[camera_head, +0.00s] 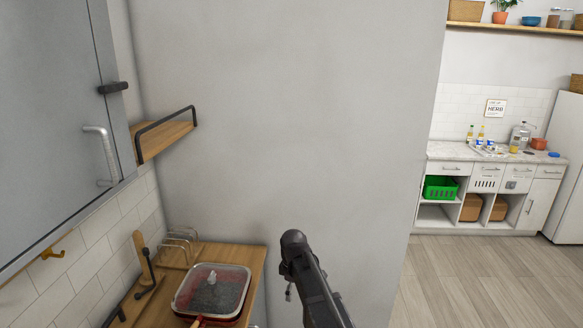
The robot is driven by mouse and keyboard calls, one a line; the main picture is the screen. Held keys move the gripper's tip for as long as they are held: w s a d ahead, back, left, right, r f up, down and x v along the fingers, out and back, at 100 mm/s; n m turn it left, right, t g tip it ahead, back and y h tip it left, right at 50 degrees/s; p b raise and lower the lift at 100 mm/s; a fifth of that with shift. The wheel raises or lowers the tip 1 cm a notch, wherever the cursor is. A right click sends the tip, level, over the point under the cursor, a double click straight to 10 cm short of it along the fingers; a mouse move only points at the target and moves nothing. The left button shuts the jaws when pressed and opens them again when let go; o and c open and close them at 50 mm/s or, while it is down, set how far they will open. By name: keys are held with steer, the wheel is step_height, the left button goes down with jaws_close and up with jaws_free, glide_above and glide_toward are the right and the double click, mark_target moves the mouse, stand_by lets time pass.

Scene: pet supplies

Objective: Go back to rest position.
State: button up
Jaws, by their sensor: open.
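My dark arm (318,290) rises from the bottom edge, right of the wooden counter, with its rounded joint (293,241) at the top. A small dark piece of my gripper (289,290) shows just left of the arm link. The rest of the gripper is hidden behind the arm. It is open, and I see nothing held in it. The visible arm parts stand apart from the counter and the pan on it.
A lidded red pan (212,289) and a wire rack (180,245) stand on the wooden counter (248,262). A grey cabinet (55,110) and wooden shelf (167,138) are left. A white sideboard (455,170) with a green basket (440,188) stands far right. Floor there is clear.

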steer(key=s+d+f+m+b, duration=0.3)
steer(key=s+d+m, duration=0.4)
steer(key=s+d, duration=0.1)
steer(key=s+d+f+m+b, duration=0.3)
steer(key=s+d+f+m, duration=0.1)
steer(key=s+d+m, duration=0.3)
steer(key=shift+s+d+f+b, duration=0.15)
steer(key=shift+s+d+b, duration=0.25)
steer(key=shift+s+d, duration=0.6)
